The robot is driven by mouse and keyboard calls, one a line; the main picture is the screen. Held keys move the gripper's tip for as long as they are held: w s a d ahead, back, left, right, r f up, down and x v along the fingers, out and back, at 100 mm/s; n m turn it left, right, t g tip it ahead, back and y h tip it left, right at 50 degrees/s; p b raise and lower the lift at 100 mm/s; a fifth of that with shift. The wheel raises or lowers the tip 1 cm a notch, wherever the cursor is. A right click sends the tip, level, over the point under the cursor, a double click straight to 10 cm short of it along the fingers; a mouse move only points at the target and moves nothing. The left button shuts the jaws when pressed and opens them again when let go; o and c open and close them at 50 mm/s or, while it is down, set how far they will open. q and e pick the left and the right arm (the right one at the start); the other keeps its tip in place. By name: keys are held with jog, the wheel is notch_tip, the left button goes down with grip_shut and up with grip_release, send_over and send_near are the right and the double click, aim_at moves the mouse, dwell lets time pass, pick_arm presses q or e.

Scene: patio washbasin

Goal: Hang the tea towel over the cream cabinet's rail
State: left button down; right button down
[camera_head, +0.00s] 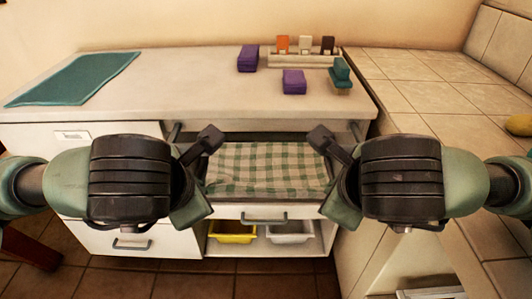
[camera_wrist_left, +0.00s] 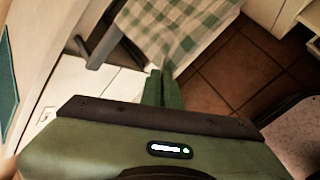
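The green-and-white checked tea towel (camera_head: 265,168) is stretched between my grippers in front of the cream cabinet (camera_head: 98,129). My left gripper (camera_head: 204,186) is at its left edge; in the left wrist view its narrow fingers (camera_wrist_left: 164,84) are together with the towel (camera_wrist_left: 180,25) at their tips. My right gripper (camera_head: 330,188) is at the towel's right edge in a mirrored pose; its fingertips are mostly hidden. The rail's dark end bracket (camera_head: 355,130) shows below the worktop; the towel and hands hide much of the rail. I cannot tell whether the towel touches it.
The worktop holds a teal mat (camera_head: 75,80), purple blocks (camera_head: 248,58) and a rack (camera_head: 300,60) with small coloured items. Below the towel are a drawer handle (camera_head: 264,219), a yellow bin (camera_head: 232,232) and a white bin (camera_head: 289,232). A tiled counter (camera_head: 425,95) bounds the right.

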pick_arm(q)
jog(key=c, duration=1.4)
grip_release()
pick_arm(e)
jog(key=c, duration=1.4)
grip_release()
